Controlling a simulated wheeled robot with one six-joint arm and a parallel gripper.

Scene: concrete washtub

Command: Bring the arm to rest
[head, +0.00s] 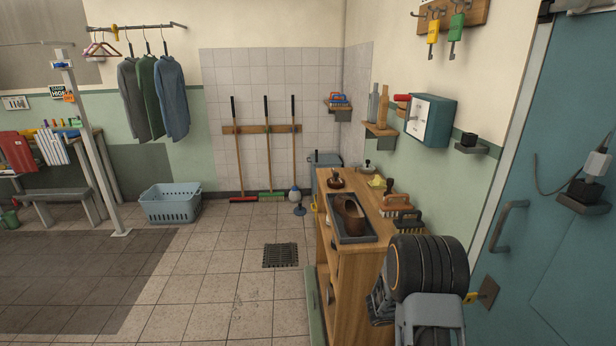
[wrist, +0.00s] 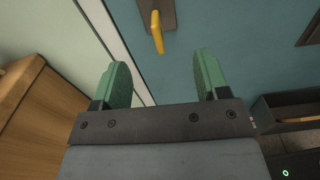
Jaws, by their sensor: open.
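My gripper (wrist: 163,82) shows in the wrist view with its two green finger pads spread wide apart. Nothing is between them. Its fingertips point toward the teal door (wrist: 235,50), and a yellow lever (wrist: 157,32) on a dark plate lies beyond them, apart from the pads. In the head view my arm is folded at the bottom right, in front of the door (head: 560,150). The fingers cannot be made out there. The yellow lever (head: 471,297) shows just right of my arm.
A wooden cabinet (head: 352,270) with a tray (head: 372,232) and brushes on top stands close left of my arm. The door has a grey pull handle (head: 508,226). A blue basket (head: 170,204) and a drain grate (head: 281,255) are on the floor. The middle floor is mostly clear.

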